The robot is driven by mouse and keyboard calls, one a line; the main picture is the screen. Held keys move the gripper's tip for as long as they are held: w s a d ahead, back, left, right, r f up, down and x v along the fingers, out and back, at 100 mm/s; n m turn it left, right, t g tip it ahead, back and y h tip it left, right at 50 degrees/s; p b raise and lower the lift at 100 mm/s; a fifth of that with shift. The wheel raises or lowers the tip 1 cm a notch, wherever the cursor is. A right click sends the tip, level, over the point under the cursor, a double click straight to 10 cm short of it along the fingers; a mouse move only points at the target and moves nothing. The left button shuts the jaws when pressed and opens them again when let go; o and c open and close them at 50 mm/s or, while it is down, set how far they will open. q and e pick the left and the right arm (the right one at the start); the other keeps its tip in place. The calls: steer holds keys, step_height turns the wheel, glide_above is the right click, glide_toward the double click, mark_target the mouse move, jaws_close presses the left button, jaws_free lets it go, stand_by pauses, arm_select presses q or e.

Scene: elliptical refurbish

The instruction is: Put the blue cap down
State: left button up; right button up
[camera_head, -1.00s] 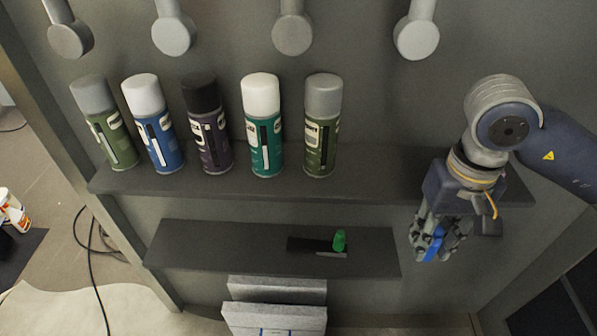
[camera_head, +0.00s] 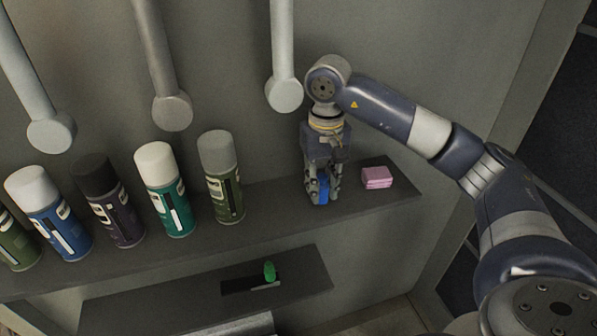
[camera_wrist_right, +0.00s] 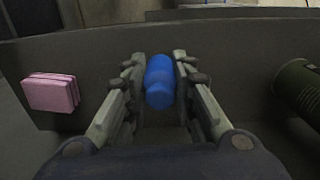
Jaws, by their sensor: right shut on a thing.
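The blue cap (camera_head: 323,190) is between the fingers of my right gripper (camera_head: 321,191), which is shut on it. In the right wrist view the cap (camera_wrist_right: 160,82) sits between the two fingertips (camera_wrist_right: 161,84). In the head view the gripper points down at the upper shelf (camera_head: 282,204), between the olive can and a pink block. I cannot tell whether the cap touches the shelf. My left gripper is not in view.
The pink block (camera_head: 377,177) lies on the shelf right of the gripper. The olive spray can (camera_head: 224,180) stands left of it, with several more cans beyond. The lower shelf (camera_head: 307,283) holds a green cap (camera_head: 269,271). Grey pegs (camera_head: 284,94) hang above.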

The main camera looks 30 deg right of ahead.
steer(key=shift+w+a, duration=0.5)
steer(key=shift+w, duration=0.3)
steer(key=w+a+p, duration=0.2)
steer(key=w, duration=0.1)
steer(key=shift+r, duration=0.2)
steer(key=shift+f+p, duration=0.45)
steer(key=shift+f, duration=0.05)
steer(key=shift+w+f, duration=0.1)
steer(key=shift+f, duration=0.3)
steer(key=shift+d, duration=0.1)
